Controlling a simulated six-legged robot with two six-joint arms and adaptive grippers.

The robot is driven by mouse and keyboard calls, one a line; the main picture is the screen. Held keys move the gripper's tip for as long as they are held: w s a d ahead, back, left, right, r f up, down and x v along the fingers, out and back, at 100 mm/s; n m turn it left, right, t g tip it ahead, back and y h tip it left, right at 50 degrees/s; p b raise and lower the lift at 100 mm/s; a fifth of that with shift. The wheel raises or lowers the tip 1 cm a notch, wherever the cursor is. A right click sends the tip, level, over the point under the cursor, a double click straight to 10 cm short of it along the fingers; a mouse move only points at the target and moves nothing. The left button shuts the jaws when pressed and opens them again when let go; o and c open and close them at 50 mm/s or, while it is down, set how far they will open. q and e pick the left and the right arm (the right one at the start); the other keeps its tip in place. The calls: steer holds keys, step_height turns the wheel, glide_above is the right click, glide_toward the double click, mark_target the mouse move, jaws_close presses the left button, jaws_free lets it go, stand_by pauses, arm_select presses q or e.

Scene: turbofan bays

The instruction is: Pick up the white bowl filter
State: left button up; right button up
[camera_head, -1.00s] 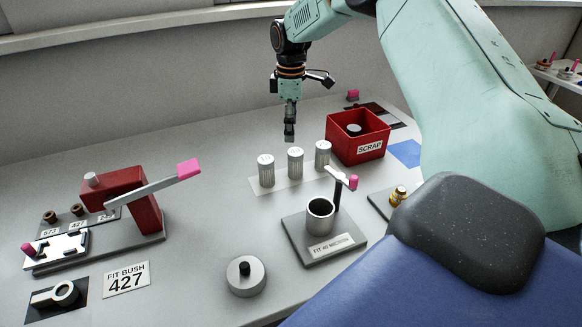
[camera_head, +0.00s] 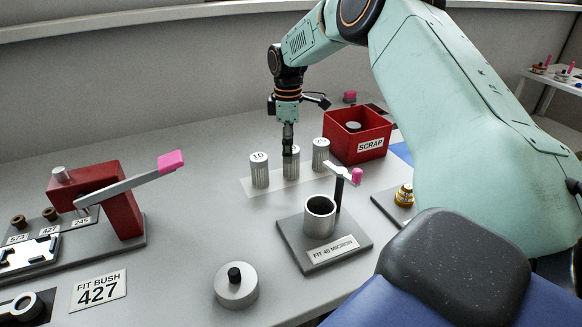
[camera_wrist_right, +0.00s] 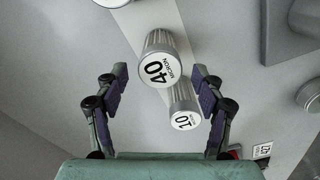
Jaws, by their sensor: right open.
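Three pale ribbed filter cylinders with white tops stand in a row on a light strip. The left one (camera_head: 259,172) reads 10, the middle one (camera_head: 291,168) is partly hidden by my gripper, and the right one (camera_head: 320,155) has an unclear label. My right gripper (camera_head: 288,149) points down over the middle filter. In the right wrist view, my open right gripper (camera_wrist_right: 162,92) has the filter marked 40 MICRON (camera_wrist_right: 158,68) between and slightly beyond its fingers. The 10 filter (camera_wrist_right: 184,118) shows near the right finger. My left gripper is not in view.
An open grey cup (camera_head: 319,217) stands on a base marked FIT 40 MICRON, beside a post with a pink-tipped lever. The red SCRAP box (camera_head: 357,136) is behind right. A round knobbed lid (camera_head: 236,285) lies in front. A red lever press (camera_head: 110,195) stands left.

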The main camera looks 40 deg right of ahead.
mark_target(291, 165)
steer(key=shift+s+a+f, duration=0.1)
steer(key=shift+s+f, duration=0.25)
steer(key=shift+f, duration=0.3)
steer(key=f, duration=0.3)
steer(key=d+f, duration=0.1)
steer(key=f, duration=0.1)
steer(key=shift+w+b, duration=0.25)
steer(key=shift+b, duration=0.15)
steer(key=shift+s+a+r, duration=0.25)
steer(key=shift+s+r, duration=0.05)
steer(key=shift+r, duration=0.1)
steer(key=shift+c, duration=0.5)
steer(key=shift+w+d+f, duration=0.2)
steer(key=shift+w+f, duration=0.05)
steer(key=shift+f, duration=0.1)
steer(key=c, duration=0.6)
steer(key=shift+s+a+r, duration=0.15)
steer(key=shift+s+r, duration=0.05)
steer(key=shift+r, duration=0.05)
steer(key=c, duration=0.4)
steer(key=shift+c, duration=1)
steer(key=shift+w+f, duration=0.15)
steer(key=shift+w, duration=0.05)
steer(key=shift+c, duration=0.4)
